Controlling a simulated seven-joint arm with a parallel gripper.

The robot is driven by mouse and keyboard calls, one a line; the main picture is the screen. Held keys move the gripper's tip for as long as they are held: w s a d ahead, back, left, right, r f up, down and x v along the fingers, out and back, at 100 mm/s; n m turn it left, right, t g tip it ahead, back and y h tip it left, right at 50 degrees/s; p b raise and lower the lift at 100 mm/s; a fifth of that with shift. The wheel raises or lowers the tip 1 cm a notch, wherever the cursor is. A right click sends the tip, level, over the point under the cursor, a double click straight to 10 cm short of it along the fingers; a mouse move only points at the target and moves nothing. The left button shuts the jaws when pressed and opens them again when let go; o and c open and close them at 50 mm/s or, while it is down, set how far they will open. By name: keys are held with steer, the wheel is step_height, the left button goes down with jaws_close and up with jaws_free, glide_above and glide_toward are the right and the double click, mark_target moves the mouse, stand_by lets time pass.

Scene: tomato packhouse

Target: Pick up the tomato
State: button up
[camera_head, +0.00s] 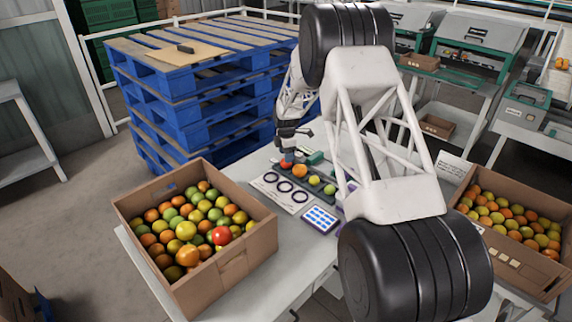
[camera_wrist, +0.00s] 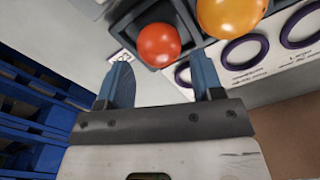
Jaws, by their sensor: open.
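A red tomato (camera_wrist: 159,44) sits in the end compartment of a dark tray (camera_wrist: 183,12) in the wrist view. An orange tomato (camera_wrist: 230,14) lies in the compartment beside it. My gripper (camera_wrist: 165,78) is open and empty, its two blue fingers apart, with the red tomato beyond the fingertips. In the head view, my gripper (camera_head: 288,158) is over the tray's left end, and the red tomato (camera_head: 284,164) is partly hidden by it. The orange tomato (camera_head: 300,171) and greener ones (camera_head: 315,180) follow along the tray.
A white card with dark rings (camera_head: 280,191) lies before the tray. A cardboard box of mixed tomatoes (camera_head: 243,263) stands at left, another box (camera_head: 517,271) at right. Blue stacked pallets (camera_head: 196,95) stand behind. A blue-and-white tray (camera_head: 320,219) lies on the table (camera_head: 281,268).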

steer(key=shift+f, duration=2.15)
steer(key=c, duration=0.3)
